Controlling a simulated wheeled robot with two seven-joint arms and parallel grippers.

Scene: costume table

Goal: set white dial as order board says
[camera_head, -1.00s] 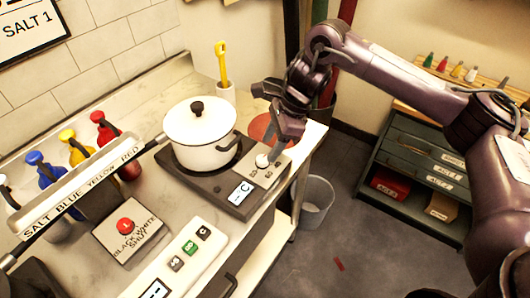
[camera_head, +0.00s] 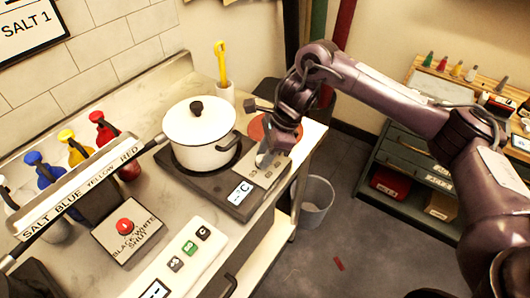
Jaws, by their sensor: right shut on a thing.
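The white dial (camera_head: 261,161) is on the dark hot plate unit (camera_head: 232,196), right of the pot, and is mostly hidden by my right gripper. My right gripper (camera_head: 268,154) comes down over it from above, with its fingers shut on the dial. My left gripper is not in view.
A white lidded pot (camera_head: 200,135) stands on the hot plate, close left of my gripper. A red round pad (camera_head: 262,127) lies behind it. Several coloured bottles (camera_head: 104,128) stand at the left behind a labelled rail. A bin (camera_head: 314,202) is on the floor.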

